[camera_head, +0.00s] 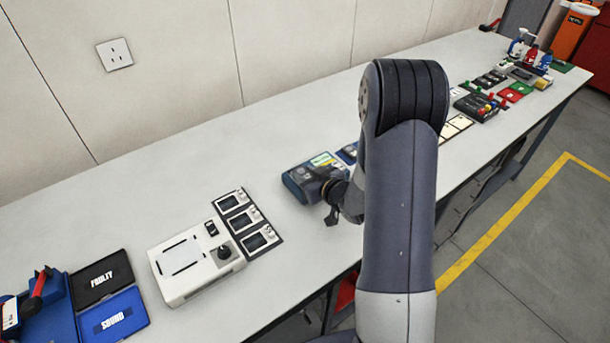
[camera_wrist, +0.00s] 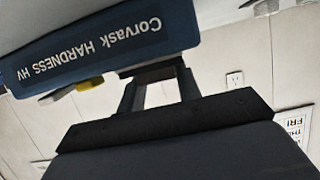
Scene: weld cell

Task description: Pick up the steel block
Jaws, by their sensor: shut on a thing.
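My gripper (camera_head: 334,206) is low at the front right edge of a blue-grey instrument (camera_head: 300,184) on the bench. In the wrist view, my gripper's dark fingers (camera_wrist: 158,82) reach up to the instrument's lower side. The instrument's dark blue face (camera_wrist: 105,50) there reads "Corvask HARDNESS HV". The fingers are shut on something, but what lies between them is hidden. I cannot make out a steel block in either view. A small yellow part (camera_wrist: 90,85) and a pale piece show left of the fingers.
The long bench (camera_head: 110,220) runs along a panelled wall. A white device (camera_head: 195,262), a row of small display modules (camera_head: 248,222) and trays marked FAULTY (camera_head: 101,280) and SOUND (camera_head: 110,317) stand left. Several parts and bottles (camera_head: 530,52) crowd the far right end.

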